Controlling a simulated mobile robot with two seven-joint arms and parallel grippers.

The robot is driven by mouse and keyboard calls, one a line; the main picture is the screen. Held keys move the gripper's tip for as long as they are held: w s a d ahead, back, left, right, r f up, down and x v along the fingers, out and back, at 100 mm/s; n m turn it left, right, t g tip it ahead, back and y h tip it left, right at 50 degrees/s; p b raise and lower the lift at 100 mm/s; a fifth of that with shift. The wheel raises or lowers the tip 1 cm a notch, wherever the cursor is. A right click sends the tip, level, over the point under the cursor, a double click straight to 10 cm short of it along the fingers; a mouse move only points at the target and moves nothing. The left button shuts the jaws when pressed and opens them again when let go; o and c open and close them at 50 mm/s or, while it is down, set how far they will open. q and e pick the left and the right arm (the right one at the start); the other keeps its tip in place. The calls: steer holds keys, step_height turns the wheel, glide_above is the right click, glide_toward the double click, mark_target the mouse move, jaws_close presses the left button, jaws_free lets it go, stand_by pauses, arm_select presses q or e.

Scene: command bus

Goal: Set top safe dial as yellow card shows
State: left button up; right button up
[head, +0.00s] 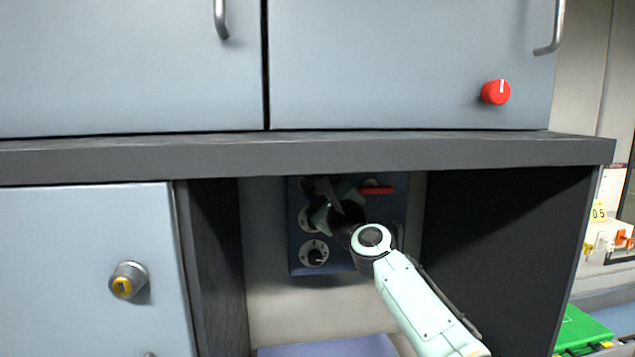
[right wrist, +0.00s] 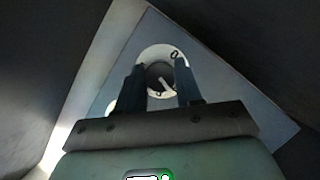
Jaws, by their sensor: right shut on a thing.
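A blue panel (head: 343,268) with dials is on the back wall of the open niche. Its lower dial (head: 316,254) is black on a white round plate, and a middle dial plate (head: 304,219) is partly covered by my gripper. My right gripper (head: 319,194) is at the upper left of the panel. In the right wrist view its two fingers are shut on a dial (right wrist: 160,78) with a white pointer and white plate, near a panel corner. My left gripper is out of view.
A red bar (head: 377,190) is on the panel's upper right. A dark shelf edge (head: 300,155) overhangs the niche, and dark side walls (head: 505,250) close it in. Cabinet doors carry a red knob (head: 496,92) and a grey-yellow knob (head: 128,280). A green case (head: 582,328) is lower right.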

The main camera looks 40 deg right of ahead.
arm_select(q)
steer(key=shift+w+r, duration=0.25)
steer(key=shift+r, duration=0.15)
arm_select(e)
steer(key=shift+r+n+y, duration=0.1)
steer(key=shift+n+y, duration=0.3)
steer(key=shift+n, duration=0.7)
steer(key=o, duration=1)
steer(key=shift+o, duration=0.2)
arm_select(q)
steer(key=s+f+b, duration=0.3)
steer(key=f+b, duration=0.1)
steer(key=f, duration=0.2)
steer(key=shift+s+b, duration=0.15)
steer(key=shift+b, duration=0.15)
arm_select(e)
steer(key=v, duration=1.3)
steer(key=shift+s, duration=0.3)
